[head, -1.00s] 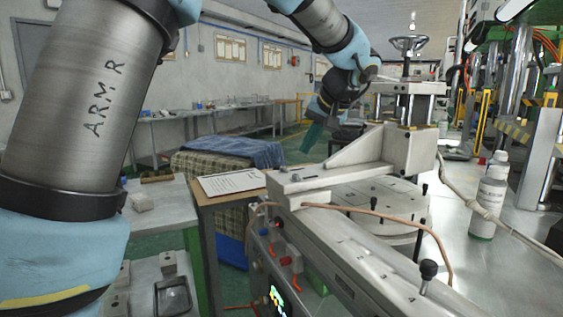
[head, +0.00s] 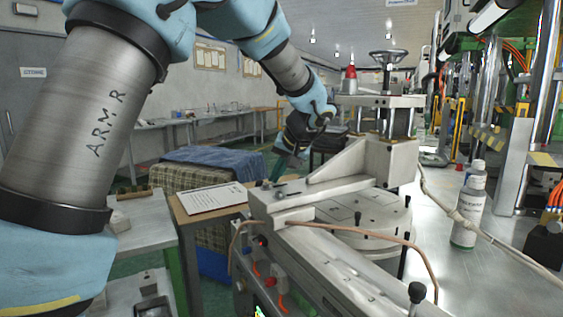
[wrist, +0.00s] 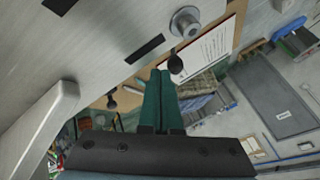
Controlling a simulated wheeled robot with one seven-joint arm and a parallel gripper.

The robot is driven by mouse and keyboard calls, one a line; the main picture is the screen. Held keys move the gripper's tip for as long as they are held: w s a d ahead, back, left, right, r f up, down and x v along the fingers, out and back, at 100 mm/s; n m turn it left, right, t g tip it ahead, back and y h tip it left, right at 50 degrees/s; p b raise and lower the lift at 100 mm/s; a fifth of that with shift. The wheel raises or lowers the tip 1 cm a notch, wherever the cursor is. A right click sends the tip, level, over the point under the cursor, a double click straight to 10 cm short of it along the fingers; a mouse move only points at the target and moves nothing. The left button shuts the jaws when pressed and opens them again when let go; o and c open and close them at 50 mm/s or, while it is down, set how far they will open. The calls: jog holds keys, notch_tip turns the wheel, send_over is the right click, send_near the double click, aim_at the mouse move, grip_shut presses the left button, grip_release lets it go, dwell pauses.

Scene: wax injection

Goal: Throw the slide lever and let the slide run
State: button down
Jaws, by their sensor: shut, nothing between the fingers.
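The wax injection machine (head: 335,262) has a long grey slide bed running from centre to lower right. A black-knobbed lever (head: 416,293) stands upright at its near right end. In the wrist view, one black knob (wrist: 176,65) is close to my fingertips, beside a round metal boss, and another black knob (wrist: 112,101) is to the left. I cannot tell which knob is the slide lever. My gripper (head: 278,178) is at the far left end of the machine. Its teal fingers (wrist: 160,72) are together and empty. Contact with the near knob cannot be told.
A round plate (head: 365,225) sits behind the bed, under a press with a handwheel (head: 388,60). A white bottle (head: 467,212) and a pale hose are at right. A copper-coloured tube arches over the bed. A paper sheet (head: 210,198) lies on a wooden table at left.

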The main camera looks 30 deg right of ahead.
jog(key=x, duration=0.3)
jog(key=shift+w+f, duration=0.1)
jog(key=shift+f, duration=0.05)
jog(key=shift+a, duration=0.15)
